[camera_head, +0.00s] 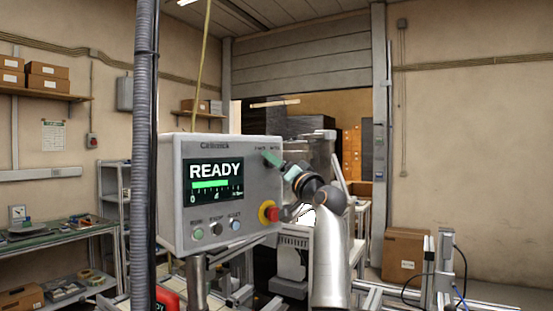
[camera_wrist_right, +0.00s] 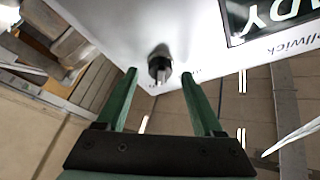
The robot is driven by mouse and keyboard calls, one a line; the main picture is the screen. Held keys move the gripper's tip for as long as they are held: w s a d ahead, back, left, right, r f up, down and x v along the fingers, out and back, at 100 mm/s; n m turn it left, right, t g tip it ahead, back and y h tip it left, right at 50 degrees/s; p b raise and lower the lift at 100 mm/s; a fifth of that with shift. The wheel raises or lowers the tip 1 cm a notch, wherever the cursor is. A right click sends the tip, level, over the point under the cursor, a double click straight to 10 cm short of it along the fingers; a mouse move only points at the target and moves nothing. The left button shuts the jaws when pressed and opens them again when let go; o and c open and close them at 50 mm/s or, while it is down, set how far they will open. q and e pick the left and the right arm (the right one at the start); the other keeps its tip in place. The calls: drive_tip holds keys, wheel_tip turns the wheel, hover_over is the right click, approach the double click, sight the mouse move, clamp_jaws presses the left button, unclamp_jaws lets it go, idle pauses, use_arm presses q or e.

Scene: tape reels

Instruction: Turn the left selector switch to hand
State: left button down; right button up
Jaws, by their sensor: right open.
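The grey control box (camera_head: 230,225) faces me at the picture's middle, with a lit READY screen. My right gripper (camera_head: 275,161) is at the upper right of its front face, and its green fingers hide that corner. In the right wrist view, a dark selector switch (camera_wrist_right: 160,63) stands out from the pale panel. My right gripper (camera_wrist_right: 158,76) is open there, one finger on each side of the switch's line. I cannot tell whether the fingers touch it. Its position label is not readable. A second selector cannot be made out. My left gripper is not in view.
A red emergency stop (camera_head: 269,212) with a yellow collar is at the panel's lower right, below my right gripper. Several small buttons (camera_head: 216,228) line the bottom. A grey hose (camera_head: 146,150) runs upright left of the box. A workbench (camera_head: 50,240) stands at the left.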

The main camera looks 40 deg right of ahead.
drive_tip(key=shift+w+r, duration=0.1)
drive_tip(key=shift+w, duration=0.15)
drive_tip(key=shift+c, duration=0.4)
clamp_jaws()
